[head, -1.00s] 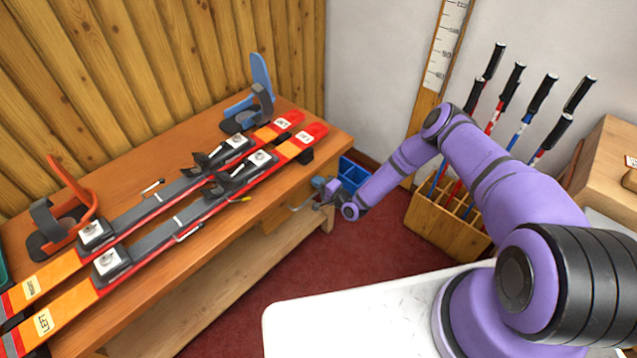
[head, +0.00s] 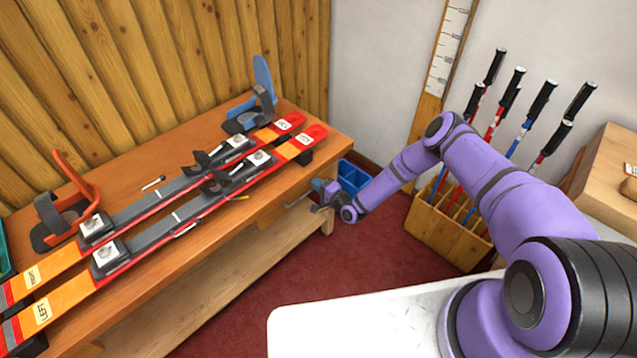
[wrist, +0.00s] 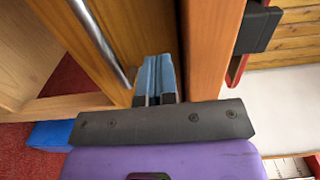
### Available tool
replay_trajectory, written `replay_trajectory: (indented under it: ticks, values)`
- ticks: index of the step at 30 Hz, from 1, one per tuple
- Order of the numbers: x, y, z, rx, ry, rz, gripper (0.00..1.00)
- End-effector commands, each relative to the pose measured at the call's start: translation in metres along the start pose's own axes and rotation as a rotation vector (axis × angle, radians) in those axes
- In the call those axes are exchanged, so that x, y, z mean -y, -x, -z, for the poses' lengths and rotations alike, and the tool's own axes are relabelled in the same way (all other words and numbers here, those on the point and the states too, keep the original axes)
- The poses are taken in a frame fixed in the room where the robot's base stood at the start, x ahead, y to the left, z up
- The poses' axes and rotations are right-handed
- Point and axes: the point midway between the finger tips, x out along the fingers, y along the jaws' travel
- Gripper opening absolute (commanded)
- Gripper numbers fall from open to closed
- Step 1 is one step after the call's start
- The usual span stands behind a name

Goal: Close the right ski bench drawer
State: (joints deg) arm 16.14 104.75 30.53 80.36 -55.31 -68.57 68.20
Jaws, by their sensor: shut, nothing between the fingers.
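The wooden ski bench (head: 135,195) runs along the panelled wall. The right drawer is under the bench top's right end, mostly hidden by the top and my gripper in the head view. Its wooden front (wrist: 150,35) and metal bar handle (wrist: 98,40) show in the wrist view. My gripper (head: 318,195) is at the drawer front, just below the bench top's edge. Its blue-grey fingers (wrist: 155,78) are shut and empty, pointing at the front beside the handle. They look close to or touching the wood; I cannot tell which. How far the drawer stands out is unclear.
Red and orange skis (head: 180,205) lie on the bench top near its front edge. A blue bin (head: 352,177) stands on the floor beyond the bench's right end. A pole rack (head: 435,228) stands right of it. A white surface (head: 370,315) is in front. Red carpet lies between.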

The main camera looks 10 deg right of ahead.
Motion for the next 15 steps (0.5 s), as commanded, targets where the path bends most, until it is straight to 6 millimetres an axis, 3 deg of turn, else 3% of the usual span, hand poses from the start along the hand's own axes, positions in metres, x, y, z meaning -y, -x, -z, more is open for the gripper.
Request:
replay_trajectory:
  ticks: [15]
  values:
    - [-0.001,0.075,-0.001,0.0,-0.002,-0.004,0.0]
